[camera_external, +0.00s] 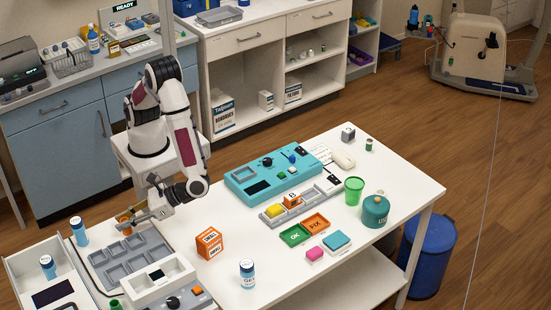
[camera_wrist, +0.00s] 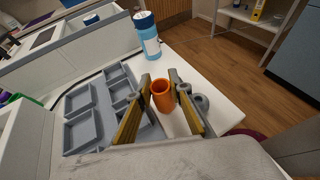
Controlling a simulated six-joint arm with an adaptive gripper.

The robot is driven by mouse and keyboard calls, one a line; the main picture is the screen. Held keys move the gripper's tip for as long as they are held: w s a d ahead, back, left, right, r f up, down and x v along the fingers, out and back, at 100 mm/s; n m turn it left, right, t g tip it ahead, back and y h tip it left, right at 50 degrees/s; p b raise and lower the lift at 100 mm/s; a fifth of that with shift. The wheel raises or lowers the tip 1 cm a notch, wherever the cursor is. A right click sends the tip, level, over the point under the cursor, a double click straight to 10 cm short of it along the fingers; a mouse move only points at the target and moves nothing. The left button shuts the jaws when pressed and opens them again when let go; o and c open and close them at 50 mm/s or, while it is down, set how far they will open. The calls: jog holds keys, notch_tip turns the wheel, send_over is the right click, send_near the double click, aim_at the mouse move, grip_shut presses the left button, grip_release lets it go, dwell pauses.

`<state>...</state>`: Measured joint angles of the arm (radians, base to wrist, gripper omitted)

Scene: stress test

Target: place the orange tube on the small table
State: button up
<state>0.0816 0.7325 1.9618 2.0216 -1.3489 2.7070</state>
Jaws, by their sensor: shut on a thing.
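The orange tube (camera_wrist: 162,97) is upright with its open top showing, held between the two yellowish fingers of my gripper (camera_wrist: 163,110) in the wrist view. In the external view my gripper (camera_external: 138,217) is low over the back edge of the grey compartment tray (camera_external: 150,262), and the tube (camera_external: 124,219) shows as a small orange patch at its fingers. I cannot tell whether the tube's bottom touches anything. The white table (camera_external: 225,278) stands to the right of the tray. I cannot tell which surface is the small table.
A blue-and-white bottle (camera_wrist: 147,36) stands close beyond my gripper. The white table carries an orange cube (camera_external: 209,243), a bottle (camera_external: 247,274), a teal device (camera_external: 262,180), a green cup (camera_external: 354,191) and a teal canister (camera_external: 375,211). Its near front area is mostly clear.

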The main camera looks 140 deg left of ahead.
jog(key=shift+f, duration=0.1)
jog(key=o, duration=1)
jog(key=shift+w+a+r, duration=0.1)
jog(key=shift+a+r, duration=0.1)
jog(key=shift+r, duration=0.05)
jog(key=v, duration=1.1)
jog(key=shift+a+r, duration=0.2)
